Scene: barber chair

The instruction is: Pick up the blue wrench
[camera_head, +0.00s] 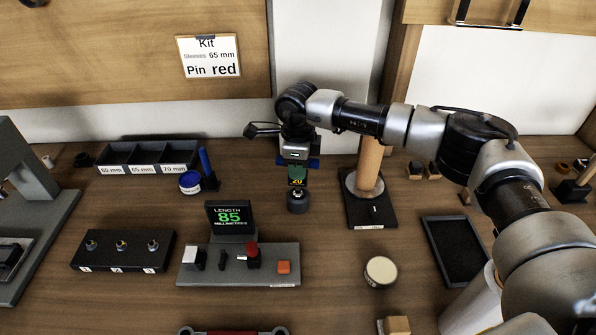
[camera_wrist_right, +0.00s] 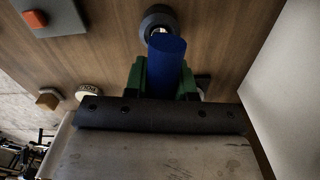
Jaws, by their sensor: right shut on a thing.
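My right gripper (camera_head: 298,181) is in the middle of the head view, pointing down above the table, over or just behind a dark round piece (camera_head: 297,203). Its green fingers are shut on a blue piece (camera_wrist_right: 166,68). In the right wrist view this piece looks like a thick rod with a rounded end between the fingers. Its lower part is hidden by the gripper, and I cannot tell whether it is the blue wrench. A red wrench (camera_head: 232,332) with grey ends is cut off at the bottom edge. My left gripper is not in view.
A length display (camera_head: 229,216) reads 85 behind a grey control box (camera_head: 190,277). A labelled three-part bin (camera_head: 148,172), a blue tin (camera_head: 190,184) and a blue upright rod (camera_head: 207,163) stand left. A wooden post (camera_head: 369,165) stands right, near a black tray (camera_head: 459,252) and a round tin (camera_head: 381,271).

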